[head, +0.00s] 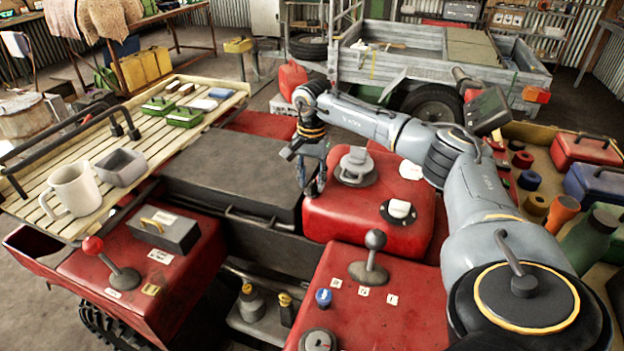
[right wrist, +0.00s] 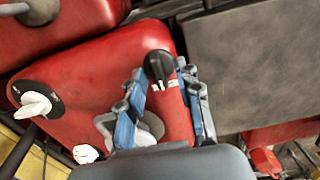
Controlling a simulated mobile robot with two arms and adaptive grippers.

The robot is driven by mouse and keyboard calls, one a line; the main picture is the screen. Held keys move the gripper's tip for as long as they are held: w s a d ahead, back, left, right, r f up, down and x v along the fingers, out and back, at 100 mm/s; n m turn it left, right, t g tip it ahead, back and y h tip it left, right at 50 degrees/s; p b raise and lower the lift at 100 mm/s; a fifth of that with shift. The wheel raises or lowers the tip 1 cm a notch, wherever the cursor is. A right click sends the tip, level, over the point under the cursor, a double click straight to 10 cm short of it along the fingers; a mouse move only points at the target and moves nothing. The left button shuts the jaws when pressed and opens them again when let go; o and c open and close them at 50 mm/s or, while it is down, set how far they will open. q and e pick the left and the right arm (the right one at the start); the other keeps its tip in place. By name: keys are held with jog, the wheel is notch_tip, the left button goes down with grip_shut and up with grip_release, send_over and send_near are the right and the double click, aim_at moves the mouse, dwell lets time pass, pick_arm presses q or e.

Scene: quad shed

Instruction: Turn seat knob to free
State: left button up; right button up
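A black round knob (right wrist: 157,64) with a light pointer mark sits near the edge of the red housing (right wrist: 95,70), beside small pale labels, in the right wrist view. Its pointer faces down in the picture, towards the labels. My right gripper (right wrist: 163,76) is open, its blue fingers apart on either side of the knob's near side. I cannot tell whether they touch it. In the head view, my right gripper (head: 312,187) hangs at the left edge of the red housing (head: 335,215), beside the dark seat (head: 235,175), and hides the knob. My left gripper is not in view.
A grey cap (head: 355,166) and a white knob (head: 399,209) stand on the same housing. Levers with a grey ball (head: 375,240) and a red ball (head: 93,246) rise nearer. A slatted rack (head: 100,160) holds a mug (head: 73,188) at left.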

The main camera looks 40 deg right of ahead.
aim_at(311, 183)
notch_tip(311, 183, up, 12)
dwell(0.7)
jog(key=shift+f, duration=0.1)
dwell(0.4)
